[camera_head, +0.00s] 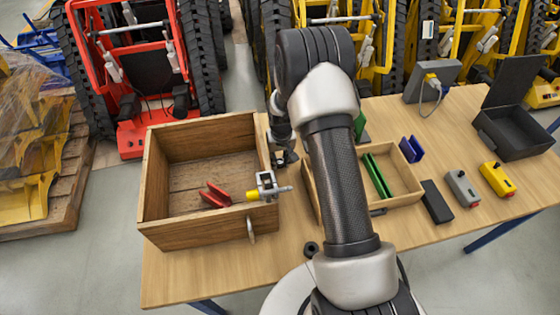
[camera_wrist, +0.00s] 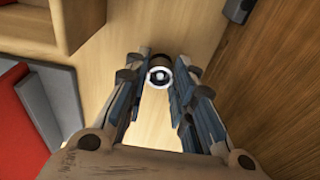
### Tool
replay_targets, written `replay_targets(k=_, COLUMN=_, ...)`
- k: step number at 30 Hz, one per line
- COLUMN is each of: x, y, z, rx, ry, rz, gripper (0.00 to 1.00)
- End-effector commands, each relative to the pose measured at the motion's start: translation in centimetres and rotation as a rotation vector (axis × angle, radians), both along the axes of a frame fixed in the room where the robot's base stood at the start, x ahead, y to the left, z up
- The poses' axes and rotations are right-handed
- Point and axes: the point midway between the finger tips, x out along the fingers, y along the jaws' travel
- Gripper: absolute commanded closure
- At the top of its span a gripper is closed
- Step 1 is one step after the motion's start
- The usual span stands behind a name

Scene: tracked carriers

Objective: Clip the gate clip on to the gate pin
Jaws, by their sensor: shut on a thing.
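My gripper (camera_head: 285,156) is just right of the large wooden crate, partly hidden behind my own arm. In the wrist view its two fingers (camera_wrist: 160,78) are closed around a small dark round piece with a pale ring, which I take for the gate clip (camera_wrist: 160,75). A grey metal bracket (camera_head: 267,184) sits at the crate's right front corner. A metal rod, which I take for the gate pin (camera_head: 285,189), sticks out of it to the right, with a yellow end on the inner side. The gripper is above and behind the rod, apart from it.
The wooden crate (camera_head: 190,235) holds red parts (camera_head: 215,195). A smaller wooden tray (camera_head: 405,178) with green parts (camera_head: 377,176) is to the right. A black open case (camera_head: 513,135), a grey box (camera_head: 462,188) and a yellow box (camera_head: 497,179) stand farther right. The table's front is mostly clear.

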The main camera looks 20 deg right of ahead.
Motion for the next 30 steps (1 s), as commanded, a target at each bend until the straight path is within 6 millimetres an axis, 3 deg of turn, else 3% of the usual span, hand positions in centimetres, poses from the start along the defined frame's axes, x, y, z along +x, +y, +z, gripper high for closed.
replay_targets(k=5, x=0.1, y=0.0, z=0.7, rx=0.0, ry=-0.002, rz=0.0, gripper=0.88)
replay_targets(k=11, x=0.1, y=0.0, z=3.4, rx=-0.001, ry=-0.004, rz=0.0, gripper=0.88)
replay_targets(k=24, x=0.1, y=0.0, z=14.1, rx=-0.001, ry=-0.004, rz=0.0, gripper=0.88)
replay_targets(k=30, x=0.1, y=0.0, z=17.7, rx=-0.001, ry=-0.003, rz=0.0, gripper=0.88)
